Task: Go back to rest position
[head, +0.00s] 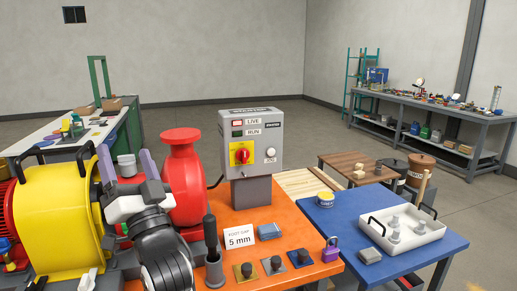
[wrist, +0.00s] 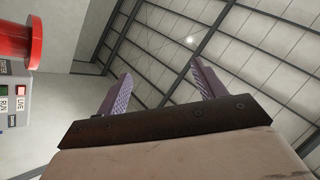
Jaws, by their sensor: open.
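My gripper (head: 126,166) is open and empty in the head view, raised in front of the pump with its purple fingers pointing up. In the wrist view my gripper (wrist: 160,92) has its fingers wide apart with only wall and ceiling between them. The red pump casing (head: 183,180) stands just right of it, and its red flange also shows in the wrist view (wrist: 18,42). The yellow guard (head: 55,225) is on its left. My arm hides part of the pump.
A grey starter box (head: 250,140) stands on the orange skid (head: 290,222). Workbenches stand at the back left (head: 40,138) and back right (head: 440,115). Floor is clear between them.

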